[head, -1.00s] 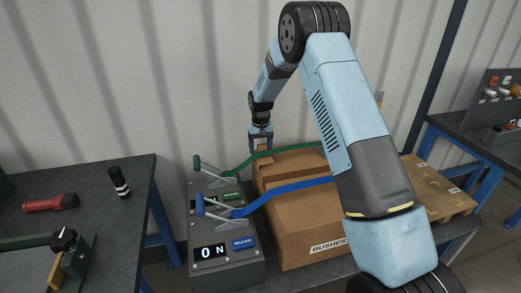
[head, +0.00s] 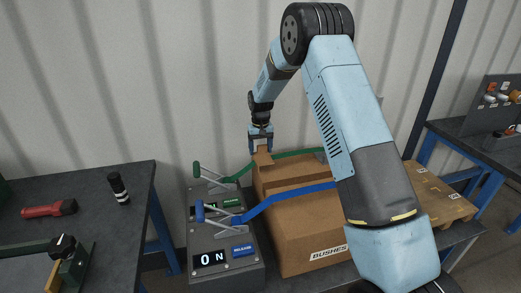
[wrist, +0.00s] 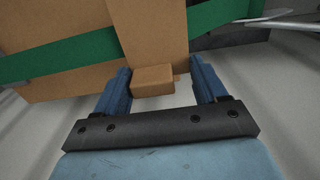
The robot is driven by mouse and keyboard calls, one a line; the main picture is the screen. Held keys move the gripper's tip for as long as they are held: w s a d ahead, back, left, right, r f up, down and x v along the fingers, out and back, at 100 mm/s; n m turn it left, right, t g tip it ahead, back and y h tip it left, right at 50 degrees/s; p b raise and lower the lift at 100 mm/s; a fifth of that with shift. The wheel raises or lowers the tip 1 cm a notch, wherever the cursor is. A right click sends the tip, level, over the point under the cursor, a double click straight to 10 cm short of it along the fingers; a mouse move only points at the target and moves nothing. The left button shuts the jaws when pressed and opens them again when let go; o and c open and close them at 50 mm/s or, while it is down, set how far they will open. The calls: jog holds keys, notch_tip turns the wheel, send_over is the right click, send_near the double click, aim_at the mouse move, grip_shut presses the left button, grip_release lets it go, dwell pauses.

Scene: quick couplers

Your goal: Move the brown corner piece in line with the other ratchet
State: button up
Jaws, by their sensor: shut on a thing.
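The brown corner piece (head: 262,159) is at the top left edge of a cardboard box, by the green strap. My gripper (head: 261,148) reaches down from above and is shut on it. In the wrist view the corner piece (wrist: 153,80) shows between the two blue fingers, near the green strap (wrist: 60,62). The green-handled ratchet (head: 200,170) is at the far end of the grey console. The blue-handled ratchet (head: 200,212) is nearer, with the blue strap (head: 290,192) running over the box. I cannot tell whether the piece touches the box.
The large box (head: 300,230) is marked BUSHES. The grey console (head: 228,268) reads 0 N. A bench (head: 110,225) at left holds a red torch (head: 50,209) and a black cylinder (head: 118,188). A pallet (head: 437,195) is at right. My arm hides part of the box.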

jog(key=shift+r, duration=2)
